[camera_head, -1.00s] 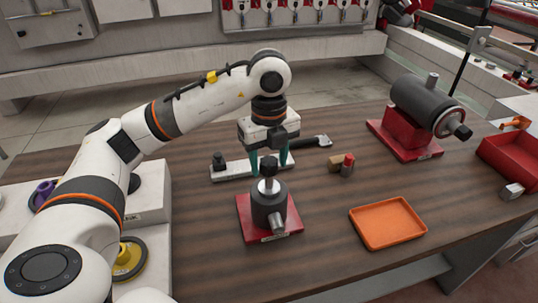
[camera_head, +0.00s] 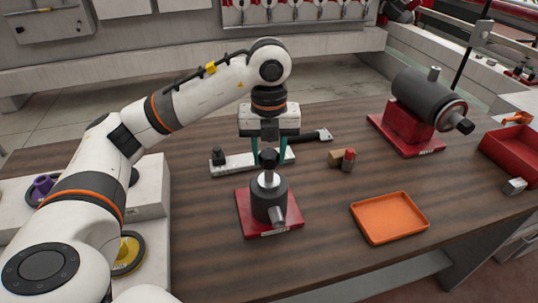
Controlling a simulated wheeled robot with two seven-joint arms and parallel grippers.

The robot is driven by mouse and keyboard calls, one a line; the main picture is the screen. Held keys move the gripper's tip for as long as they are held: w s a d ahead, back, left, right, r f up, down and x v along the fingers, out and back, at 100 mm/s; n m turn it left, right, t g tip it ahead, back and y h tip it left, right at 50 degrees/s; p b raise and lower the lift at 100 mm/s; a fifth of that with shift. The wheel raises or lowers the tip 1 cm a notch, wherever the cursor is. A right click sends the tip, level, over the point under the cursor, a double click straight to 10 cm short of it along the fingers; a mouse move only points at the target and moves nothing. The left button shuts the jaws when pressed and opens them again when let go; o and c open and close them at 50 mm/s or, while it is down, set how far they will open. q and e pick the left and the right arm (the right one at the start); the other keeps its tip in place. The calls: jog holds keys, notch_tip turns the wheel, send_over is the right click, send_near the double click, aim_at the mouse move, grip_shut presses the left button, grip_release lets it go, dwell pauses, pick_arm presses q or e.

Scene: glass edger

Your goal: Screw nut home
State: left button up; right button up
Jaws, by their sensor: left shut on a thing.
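A dark grey cylindrical housing (camera_head: 268,199) stands upright on a red base plate (camera_head: 247,228) at the front middle of the table. A short silver post (camera_head: 269,178) rises from its top, with a black knob-like nut (camera_head: 269,157) on it. My left gripper (camera_head: 268,160) points down over the post, its two teal fingers on either side of the nut and shut on it. The nut hides the exact contact and any thread. My right gripper is not in view.
A light bar with a black handle (camera_head: 310,138) lies just behind the gripper. A small block with a red-topped piece (camera_head: 348,158) and an orange tray (camera_head: 390,218) lie to the right. A grey motor (camera_head: 422,100) stands at the back right, beside a red bin (camera_head: 512,150).

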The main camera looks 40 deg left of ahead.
pick_arm(q)
jog(key=m, duration=0.3)
jog(key=shift+f+b, duration=0.1)
jog(key=shift+b, duration=0.3)
jog(key=m, duration=0.3)
jog(key=shift+m, duration=0.4)
jog(key=m+b, duration=0.1)
jog(key=m, duration=0.3)
jog(key=shift+m, duration=0.4)
jog(key=m, duration=0.6)
jog(key=shift+b, duration=0.3)
jog(key=m, duration=0.5)
jog(key=o, duration=0.9)
